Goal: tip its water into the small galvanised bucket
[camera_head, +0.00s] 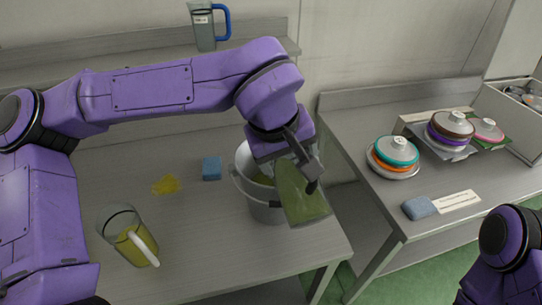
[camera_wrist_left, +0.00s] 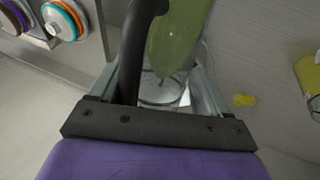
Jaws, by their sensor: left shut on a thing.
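My left gripper (camera_head: 309,170) is shut on a jug, seemingly by its dark handle (camera_wrist_left: 137,45). The jug (camera_head: 303,200) looks translucent green and is tilted at the right side of the galvanised bucket (camera_head: 265,211), partly in front of it. It also shows in the left wrist view (camera_wrist_left: 182,32). The bucket stands upright on the metal table, with its wall and part of its rim visible. My gripper and the jug hide much of its opening. I cannot tell whether liquid is running from the jug or how full the bucket is. My right gripper is out of view.
A jug of yellow liquid (camera_head: 130,240) stands on the table at left, near a yellow spill (camera_head: 166,184) and a blue sponge (camera_head: 212,168). A grey jug (camera_head: 204,30) is on the shelf. Stacked lids (camera_head: 394,155) and a blue-grey cloth or sponge (camera_head: 419,208) lie on the right table.

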